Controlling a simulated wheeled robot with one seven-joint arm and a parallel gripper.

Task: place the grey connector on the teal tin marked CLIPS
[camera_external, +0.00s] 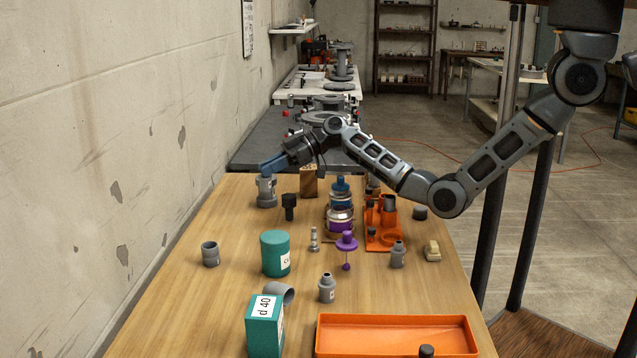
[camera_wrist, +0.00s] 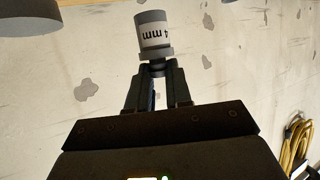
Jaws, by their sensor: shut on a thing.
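My gripper (camera_external: 272,164), with blue fingers, is at the far left end of the wooden table and is shut on the top of a grey connector (camera_external: 266,191). The connector is upright with a white label; I cannot tell whether its base touches the table. In the wrist view the gripper (camera_wrist: 155,76) holds the connector (camera_wrist: 153,36), whose label reads upside down and ends in "mm". The round teal tin (camera_external: 275,252) stands nearer the camera, upright, its top bare. Its label is turned right and only a first letter like "C" shows.
A teal box (camera_external: 265,327) marked "d 40" stands in front. A black fitting (camera_external: 290,206) stands between connector and tin. Other grey fittings (camera_external: 210,254), a purple part (camera_external: 346,242), a stacked assembly (camera_external: 340,214), an orange stand (camera_external: 384,225) and an orange tray (camera_external: 395,321) are around.

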